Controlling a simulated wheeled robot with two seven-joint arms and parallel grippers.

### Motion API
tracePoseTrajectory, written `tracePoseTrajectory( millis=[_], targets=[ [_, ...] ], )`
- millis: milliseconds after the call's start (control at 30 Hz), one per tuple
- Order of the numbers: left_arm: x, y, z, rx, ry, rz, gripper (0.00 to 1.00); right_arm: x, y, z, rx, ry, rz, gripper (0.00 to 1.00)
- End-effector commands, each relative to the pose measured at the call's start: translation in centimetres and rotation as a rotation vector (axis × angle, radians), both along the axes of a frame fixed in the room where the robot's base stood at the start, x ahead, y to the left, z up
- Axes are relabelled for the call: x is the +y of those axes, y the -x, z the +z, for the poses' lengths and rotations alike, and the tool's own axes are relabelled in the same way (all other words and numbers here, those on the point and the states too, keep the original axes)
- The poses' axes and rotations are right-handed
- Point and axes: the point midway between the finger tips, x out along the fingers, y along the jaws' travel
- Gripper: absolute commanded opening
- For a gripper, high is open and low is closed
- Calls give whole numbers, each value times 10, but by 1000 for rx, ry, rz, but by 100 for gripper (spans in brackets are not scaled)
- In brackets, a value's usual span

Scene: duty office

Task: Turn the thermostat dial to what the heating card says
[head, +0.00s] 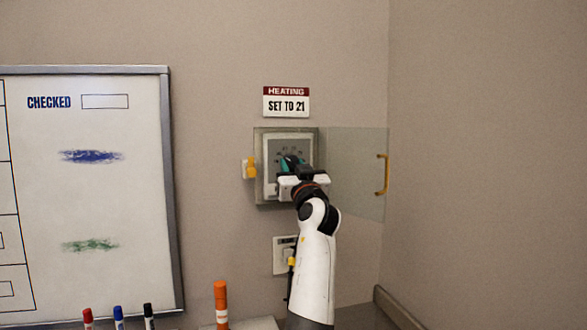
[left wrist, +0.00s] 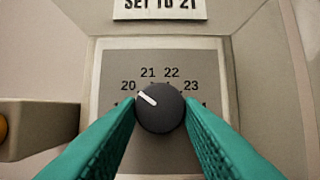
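The heating card (head: 286,106) on the wall reads "SET TO 21"; its lower part also shows in the left wrist view (left wrist: 160,9). Below it is the thermostat (head: 304,148). In the left wrist view its black round dial (left wrist: 159,112) has a white pointer aimed up-left, at about 20; the numbers 20, 21, 22 and 23 are readable. My left gripper (head: 292,166) is at the thermostat and hides the dial in the head view. Its teal fingers (left wrist: 160,106) lie against both sides of the dial. My right gripper is not in view.
A clear cover (head: 350,170) with a yellow handle (head: 382,175) stands swung open to the right. A yellow catch (head: 249,168) sticks out at the left. A switch plate (head: 281,257) is below. A whiteboard (head: 90,200) and several markers are at the left.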

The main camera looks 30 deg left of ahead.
Motion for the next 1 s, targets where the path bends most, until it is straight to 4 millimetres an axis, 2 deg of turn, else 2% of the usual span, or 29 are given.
tracePoseTrajectory(
  millis=[167, 367, 1000],
  targets=[
    [0, 0, 1, 9, -6, -1, 10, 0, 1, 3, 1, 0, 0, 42],
    [1, 1, 3, 65, -54, 0, 10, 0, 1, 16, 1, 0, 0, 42],
    [4, 4, 6, 401, -341, 1, 10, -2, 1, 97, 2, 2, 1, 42]
  ],
)
